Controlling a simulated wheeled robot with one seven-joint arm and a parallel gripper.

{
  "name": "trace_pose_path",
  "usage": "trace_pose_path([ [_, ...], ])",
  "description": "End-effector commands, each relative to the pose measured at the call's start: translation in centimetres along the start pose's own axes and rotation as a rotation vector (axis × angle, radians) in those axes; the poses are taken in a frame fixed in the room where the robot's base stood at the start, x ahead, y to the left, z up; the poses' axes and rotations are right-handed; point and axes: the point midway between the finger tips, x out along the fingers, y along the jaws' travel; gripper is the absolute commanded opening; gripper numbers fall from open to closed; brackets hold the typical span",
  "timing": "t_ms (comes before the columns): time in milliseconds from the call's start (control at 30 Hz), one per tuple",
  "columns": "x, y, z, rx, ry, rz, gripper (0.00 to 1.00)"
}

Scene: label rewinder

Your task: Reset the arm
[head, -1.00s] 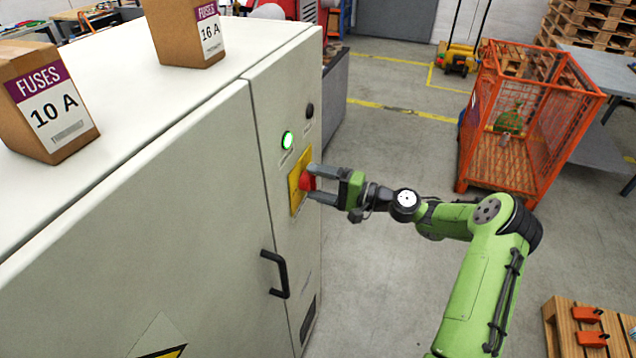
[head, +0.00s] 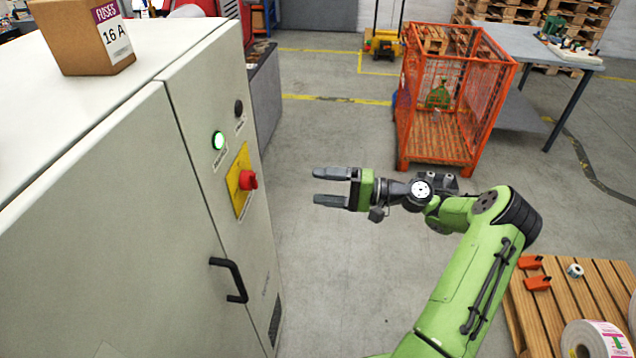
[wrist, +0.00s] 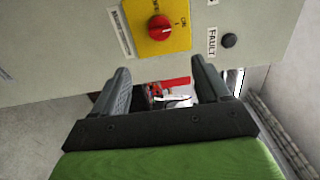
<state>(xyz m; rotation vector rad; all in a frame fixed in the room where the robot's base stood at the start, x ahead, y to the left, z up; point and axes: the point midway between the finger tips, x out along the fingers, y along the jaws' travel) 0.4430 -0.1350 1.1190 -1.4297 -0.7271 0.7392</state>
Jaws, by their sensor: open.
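My gripper (head: 333,186) is open and empty in the head view, held level in free air to the right of the cabinet, its fingers pointing left. My green arm reaches up to it from the lower right.
The grey cabinet (head: 110,215) fills the left, with a lit green lamp (head: 218,140), a dark button (head: 239,107) and a black handle (head: 229,280). A fuse box (head: 82,38) stands on top. An orange cage (head: 407,130) and a pallet (head: 540,325) stand right. Floor between is clear.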

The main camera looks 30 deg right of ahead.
Motion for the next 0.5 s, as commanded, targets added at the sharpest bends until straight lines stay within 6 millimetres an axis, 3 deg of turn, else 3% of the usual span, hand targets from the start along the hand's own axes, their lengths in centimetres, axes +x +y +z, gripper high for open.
trace_pose_path([
  [267, 0.9, -0.1, 0.5, -0.008, -0.023, 0.039, 0.75],
  [367, 4.0, -0.1, 2.7, -0.047, -0.112, 0.201, 0.75],
  [500, 7.8, 0.1, 7.9, -0.16, -0.258, 0.547, 0.75],
])
